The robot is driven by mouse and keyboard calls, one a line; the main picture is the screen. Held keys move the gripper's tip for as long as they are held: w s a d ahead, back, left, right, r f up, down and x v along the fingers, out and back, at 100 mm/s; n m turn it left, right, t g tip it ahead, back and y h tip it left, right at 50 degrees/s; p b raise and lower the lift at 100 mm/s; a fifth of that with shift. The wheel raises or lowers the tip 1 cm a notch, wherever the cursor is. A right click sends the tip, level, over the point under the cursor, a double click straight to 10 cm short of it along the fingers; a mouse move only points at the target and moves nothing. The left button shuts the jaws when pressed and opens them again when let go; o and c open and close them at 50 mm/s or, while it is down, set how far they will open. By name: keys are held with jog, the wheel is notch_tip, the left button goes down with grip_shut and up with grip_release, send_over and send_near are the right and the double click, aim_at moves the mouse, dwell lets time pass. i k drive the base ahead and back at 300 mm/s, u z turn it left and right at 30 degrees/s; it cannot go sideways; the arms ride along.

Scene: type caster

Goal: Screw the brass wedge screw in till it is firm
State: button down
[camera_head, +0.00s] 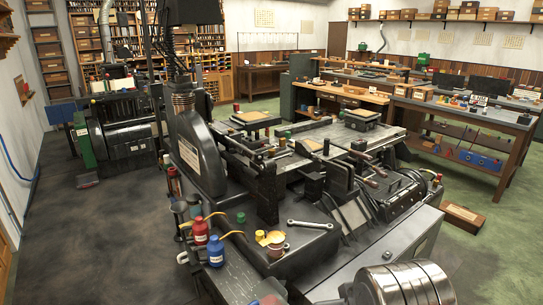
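The type caster (300,190), a large dark machine, fills the middle of the head view. I cannot make out the brass wedge screw for certain. A small brass-yellow piece (269,238) lies on the machine's dark front ledge, but I cannot tell what it is. A steel spanner (311,225) lies flat on the same ledge, to the right of that piece. My gripper does not show in this view.
A red bottle (200,231) and a blue bottle (215,252) stand at the machine's front left. A second dark machine (122,130) is behind on the left. Benches (470,115) line the back right. A wooden box (462,216) sits on the green floor.

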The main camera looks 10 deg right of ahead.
aim_at(272, 152)
jog(key=u, duration=1.7)
jog(key=i, duration=3.05)
jog(key=u, duration=0.05)
